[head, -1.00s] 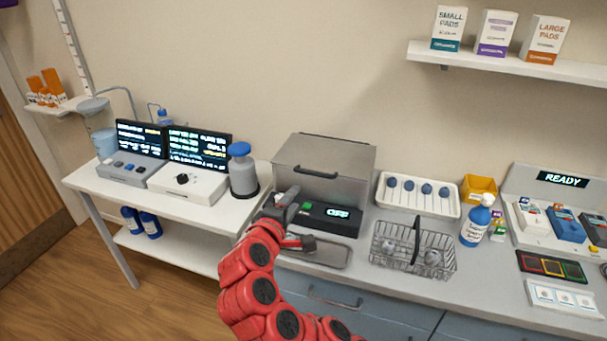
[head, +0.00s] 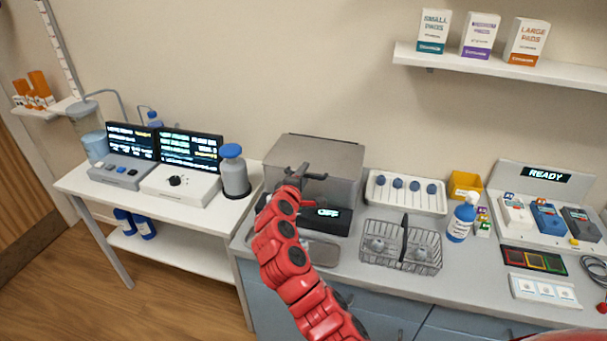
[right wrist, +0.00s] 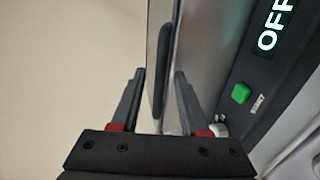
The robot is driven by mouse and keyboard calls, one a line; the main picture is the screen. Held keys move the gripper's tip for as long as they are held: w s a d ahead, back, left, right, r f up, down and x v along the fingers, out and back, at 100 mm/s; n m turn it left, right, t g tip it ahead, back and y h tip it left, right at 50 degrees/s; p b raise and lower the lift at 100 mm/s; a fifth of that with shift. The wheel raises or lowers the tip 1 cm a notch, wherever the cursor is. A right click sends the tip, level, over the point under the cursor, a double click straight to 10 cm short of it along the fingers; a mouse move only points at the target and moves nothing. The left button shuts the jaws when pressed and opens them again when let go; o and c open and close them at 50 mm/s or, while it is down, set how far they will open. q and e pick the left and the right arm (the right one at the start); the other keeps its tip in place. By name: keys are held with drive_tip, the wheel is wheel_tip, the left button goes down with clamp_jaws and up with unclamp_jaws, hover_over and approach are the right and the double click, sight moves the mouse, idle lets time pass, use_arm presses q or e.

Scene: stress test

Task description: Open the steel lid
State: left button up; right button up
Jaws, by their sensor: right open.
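The steel lid (head: 318,152) tops a grey metal box on the counter and looks shut. Its dark front handle (right wrist: 163,72) runs upright in the right wrist view; in the head view my gripper partly covers it. My right gripper (head: 306,173) is at the front of the lid, by the handle. In the right wrist view its two fingers (right wrist: 158,105) are apart, one on each side of the handle's line, and not closed on it. Whether they touch the lid is unclear. My left gripper is not in view.
Below the lid, a black panel (head: 340,220) reads OFF and has a green button (right wrist: 240,94). A wire basket (head: 400,262) and a white tray (head: 375,200) stand to the right. A grey bottle with a blue cap (head: 235,175) stands to the left.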

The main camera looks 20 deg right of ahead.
clamp_jaws()
idle(1.5)
